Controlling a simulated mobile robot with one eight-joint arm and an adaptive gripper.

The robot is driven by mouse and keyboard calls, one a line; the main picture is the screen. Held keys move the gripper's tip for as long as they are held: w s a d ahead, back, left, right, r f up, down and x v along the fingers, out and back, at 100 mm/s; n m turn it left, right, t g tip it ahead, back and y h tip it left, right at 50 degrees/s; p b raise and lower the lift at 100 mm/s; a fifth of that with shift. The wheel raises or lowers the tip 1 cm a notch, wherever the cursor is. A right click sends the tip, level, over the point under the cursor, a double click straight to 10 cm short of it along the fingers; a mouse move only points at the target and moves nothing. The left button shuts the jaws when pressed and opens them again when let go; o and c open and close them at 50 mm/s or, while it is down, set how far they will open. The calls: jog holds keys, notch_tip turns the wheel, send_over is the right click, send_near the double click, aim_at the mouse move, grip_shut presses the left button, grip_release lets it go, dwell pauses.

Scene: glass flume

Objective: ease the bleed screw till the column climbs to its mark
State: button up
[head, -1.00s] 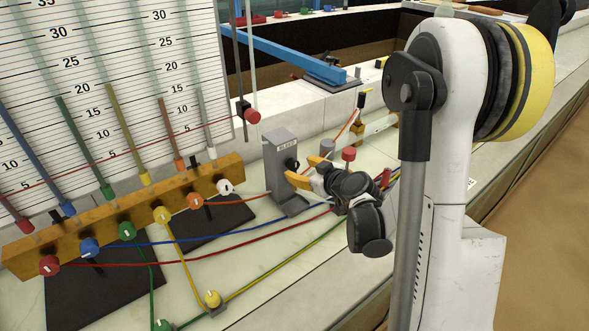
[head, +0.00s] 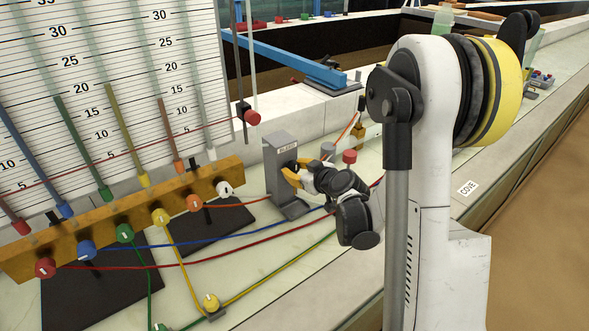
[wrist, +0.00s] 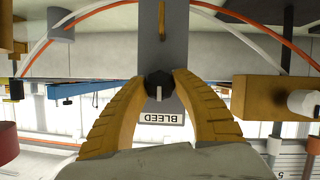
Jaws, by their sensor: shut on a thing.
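The bleed screw is a black knob with a white line (wrist: 159,86) on a grey post (head: 278,173); the post's label reads BLEED. My gripper (head: 292,170) has its yellow fingers around the knob, one on each side, also in the wrist view (wrist: 159,80). It is shut on the knob, which the fingers mostly hide in the head view. A white scale board (head: 120,75) carries several slanted coloured tubes, and the pale one at the right (head: 207,128) is faint. A red string crosses the board to a red knob (head: 253,118) on a rod.
A wooden manifold (head: 130,215) with several coloured valve knobs runs below the board. Coloured hoses lie across the bench. A red-topped fitting (head: 349,157) stands just right of my gripper. A blue bar (head: 285,60) lies behind.

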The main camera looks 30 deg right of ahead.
jog(key=shift+f+n+h+b, duration=0.25)
jog(key=shift+n+h+b, duration=0.25)
jog(key=shift+n+b, duration=0.35)
jog(key=shift+r+n+t+h+b, duration=0.2)
jog(key=shift+n+t+h+b, duration=0.1)
jog(key=shift+n, duration=0.15)
jog(key=o, duration=1.2)
jog(key=v, duration=1.2)
